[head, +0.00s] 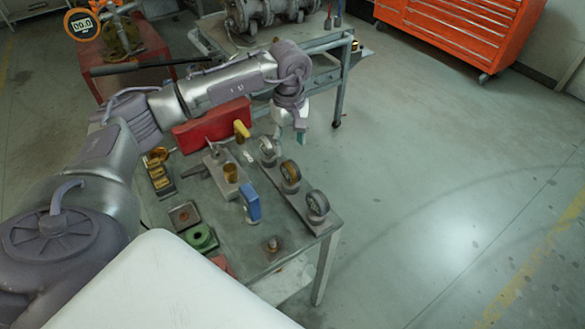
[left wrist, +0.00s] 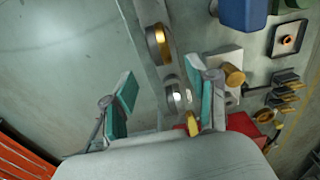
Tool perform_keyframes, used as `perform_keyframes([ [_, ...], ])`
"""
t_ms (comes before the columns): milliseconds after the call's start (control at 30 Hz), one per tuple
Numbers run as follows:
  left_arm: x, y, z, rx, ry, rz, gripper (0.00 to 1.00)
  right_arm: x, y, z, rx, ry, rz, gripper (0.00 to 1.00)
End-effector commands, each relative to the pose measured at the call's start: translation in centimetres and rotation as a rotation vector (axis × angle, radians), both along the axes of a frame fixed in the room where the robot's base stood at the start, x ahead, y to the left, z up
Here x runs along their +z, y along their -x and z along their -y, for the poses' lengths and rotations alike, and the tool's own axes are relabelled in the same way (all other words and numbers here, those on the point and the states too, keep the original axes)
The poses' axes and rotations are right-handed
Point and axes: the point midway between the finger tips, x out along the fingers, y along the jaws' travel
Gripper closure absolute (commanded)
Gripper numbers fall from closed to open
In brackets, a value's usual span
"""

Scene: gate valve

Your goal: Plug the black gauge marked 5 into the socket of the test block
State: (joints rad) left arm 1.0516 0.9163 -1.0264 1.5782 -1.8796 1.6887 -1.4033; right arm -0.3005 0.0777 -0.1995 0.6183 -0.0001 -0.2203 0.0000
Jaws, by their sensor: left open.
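Three round gauges stand in a row on a grey rail along the bench's right side: a far gauge (head: 268,147), a middle gauge (head: 290,172) and a near gauge (head: 317,205). Their dial marks are too small to read, so I cannot tell which is marked 5. My left gripper (head: 291,136) is open above the far end of the rail. In the left wrist view the far gauge (left wrist: 174,97) shows between its teal fingers. My right gripper is out of view.
Open floor lies to the right.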

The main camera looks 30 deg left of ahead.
Motion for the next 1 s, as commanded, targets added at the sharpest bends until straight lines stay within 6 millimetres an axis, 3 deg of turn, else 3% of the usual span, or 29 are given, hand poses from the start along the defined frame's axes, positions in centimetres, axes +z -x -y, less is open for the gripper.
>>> perform_keyframes([
  [67,-1.4,0.1,0.1,-0.001,0.001,-0.004,0.42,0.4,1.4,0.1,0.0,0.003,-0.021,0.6],
  [167,-2.8,0.0,0.1,-0.001,0.001,-0.002,0.42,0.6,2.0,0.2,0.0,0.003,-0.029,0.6],
  [333,-3.9,0.1,0.2,-0.002,0.002,0.0,0.42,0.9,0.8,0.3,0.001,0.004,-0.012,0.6],
  [500,-5.9,0.5,0.4,-0.001,0.003,-0.004,0.42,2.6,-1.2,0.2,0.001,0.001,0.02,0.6],
  [700,-8.5,0.4,0.5,-0.001,0.002,-0.001,0.42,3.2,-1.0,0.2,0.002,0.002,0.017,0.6],
  [1000,-9.0,0.4,0.5,-0.002,0.002,0.001,0.45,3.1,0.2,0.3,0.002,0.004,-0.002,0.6],
])
